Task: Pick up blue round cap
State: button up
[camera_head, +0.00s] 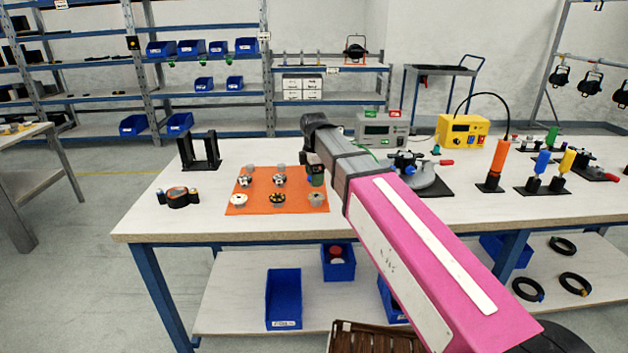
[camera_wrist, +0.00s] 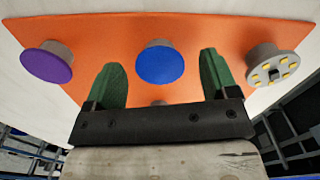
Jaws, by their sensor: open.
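The blue round cap (camera_wrist: 160,64) shows in the wrist view with its round blue face toward the camera, on a grey stem over the orange mat (camera_wrist: 205,27). My gripper (camera_wrist: 160,75) is open, one green finger to the lower left of the cap and one to its lower right, with nothing held. In the head view my gripper (camera_head: 316,177) is over the right part of the orange mat (camera_head: 262,208). I cannot tell which piece there is the blue cap.
A purple cap (camera_wrist: 47,64) is left of the blue one, and a grey cap with yellow dots (camera_wrist: 271,69) is right. Several caps stand on the mat. A black stand (camera_head: 199,153) is behind left; a grey clamp device (camera_head: 425,177) is right.

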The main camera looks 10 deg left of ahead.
jog(key=c, duration=1)
jog(key=shift+r, duration=0.15)
